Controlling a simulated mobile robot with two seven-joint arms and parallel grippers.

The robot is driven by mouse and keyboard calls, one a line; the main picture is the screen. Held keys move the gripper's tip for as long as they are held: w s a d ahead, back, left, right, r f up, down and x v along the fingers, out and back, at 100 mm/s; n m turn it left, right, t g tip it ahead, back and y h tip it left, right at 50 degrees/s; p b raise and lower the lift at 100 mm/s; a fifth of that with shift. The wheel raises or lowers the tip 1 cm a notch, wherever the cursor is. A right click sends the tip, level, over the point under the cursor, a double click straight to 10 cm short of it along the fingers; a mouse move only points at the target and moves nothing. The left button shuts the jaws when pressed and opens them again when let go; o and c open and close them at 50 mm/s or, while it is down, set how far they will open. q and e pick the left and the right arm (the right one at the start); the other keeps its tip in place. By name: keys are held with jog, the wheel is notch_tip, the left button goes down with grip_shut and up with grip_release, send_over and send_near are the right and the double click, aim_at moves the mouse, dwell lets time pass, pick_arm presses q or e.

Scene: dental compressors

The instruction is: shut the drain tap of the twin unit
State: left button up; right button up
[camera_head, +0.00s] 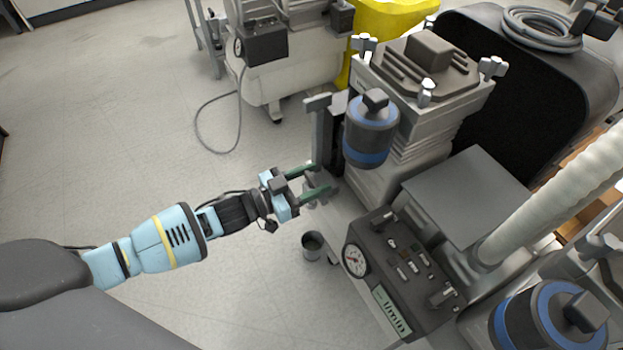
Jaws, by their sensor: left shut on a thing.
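The compressor unit with the gauge panel (405,268) stands at the right, with a grey ribbed block (420,110) and blue-banded canisters (371,130). I take this to be the twin unit. My right gripper is not in view.
A small dark cup (312,245) stands below the gripper, beside the unit. A thick white ribbed hose (560,200) rises at the right. Another compressor (290,60) with a trailing cable stands behind, near a yellow bin (385,18). The floor at the left is clear.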

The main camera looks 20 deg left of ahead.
aim_at(309, 181)
pick_arm(q)
jog(key=o, duration=1)
jog(key=shift+d+r, duration=0.1)
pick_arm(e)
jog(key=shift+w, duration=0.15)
pick_arm(q)
jog(key=shift+s+a, duration=0.45)
jog(key=p+v, duration=0.2)
jog(key=v, duration=0.3)
jog(key=shift+v, duration=0.8)
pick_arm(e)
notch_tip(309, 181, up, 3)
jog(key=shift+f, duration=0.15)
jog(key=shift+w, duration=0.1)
